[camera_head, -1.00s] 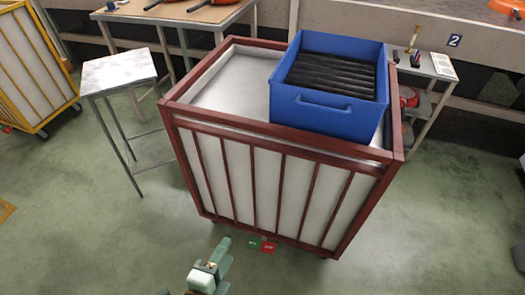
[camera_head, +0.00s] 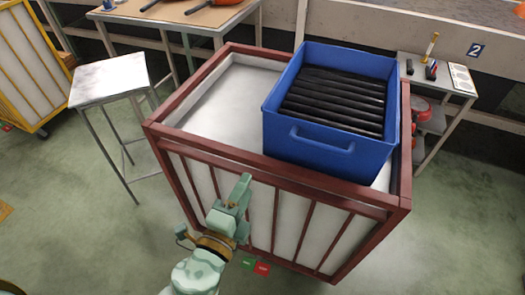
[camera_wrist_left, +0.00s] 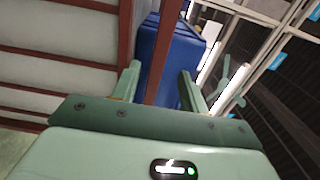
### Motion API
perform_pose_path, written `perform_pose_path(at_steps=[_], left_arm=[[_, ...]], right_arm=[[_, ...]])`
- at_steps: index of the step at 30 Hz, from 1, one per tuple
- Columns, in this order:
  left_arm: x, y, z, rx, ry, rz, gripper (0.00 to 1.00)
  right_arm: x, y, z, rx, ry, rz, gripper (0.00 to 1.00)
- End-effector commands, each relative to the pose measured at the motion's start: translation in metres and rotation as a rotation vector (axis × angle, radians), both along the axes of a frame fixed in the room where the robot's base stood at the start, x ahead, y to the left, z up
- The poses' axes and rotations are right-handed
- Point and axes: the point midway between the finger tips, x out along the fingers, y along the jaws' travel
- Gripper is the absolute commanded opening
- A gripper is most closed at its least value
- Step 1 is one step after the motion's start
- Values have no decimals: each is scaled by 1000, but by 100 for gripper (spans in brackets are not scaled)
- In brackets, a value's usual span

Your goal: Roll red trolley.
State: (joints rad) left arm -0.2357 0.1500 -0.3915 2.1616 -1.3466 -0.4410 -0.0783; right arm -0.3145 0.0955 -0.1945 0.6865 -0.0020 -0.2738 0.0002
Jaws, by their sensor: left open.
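The red trolley (camera_head: 166,133) is a tall cart with a dark red frame and white panels, standing upright in the middle of the head view. A blue crate (camera_head: 322,154) full of black bars sits in its top at the right. My left gripper (camera_head: 242,190) is in front of the trolley's near side, just below the top rail. In the left wrist view its two fingers (camera_wrist_left: 158,85) are apart, with an upright red bar (camera_wrist_left: 161,60) of the trolley showing between them. I cannot tell whether the fingers touch the bar. My right gripper does not show.
A small white-topped stool (camera_head: 107,79) stands left of the trolley, and a yellow-framed cart (camera_head: 28,70) is beyond it. Green floor (camera_head: 80,235) is free at the front left.

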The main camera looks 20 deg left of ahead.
Motion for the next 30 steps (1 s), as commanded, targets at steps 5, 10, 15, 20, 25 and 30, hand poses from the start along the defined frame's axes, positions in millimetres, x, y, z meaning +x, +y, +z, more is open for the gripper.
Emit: perform_pose_path(at_steps=[5,10,15,20,25,30], left_arm=[[48,-2,3,0,-6,-1,44],[83,-3,1,1,-3,0,44],[102,-3,-1,0,-1,0,44],[108,-3,0,1,0,0,44],[108,-3,0,0,0,0,44],[108,-3,0,0,0,0,5]], right_arm=[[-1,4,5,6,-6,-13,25],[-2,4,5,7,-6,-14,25],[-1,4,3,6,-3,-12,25],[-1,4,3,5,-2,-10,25],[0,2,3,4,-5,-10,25],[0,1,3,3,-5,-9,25]])
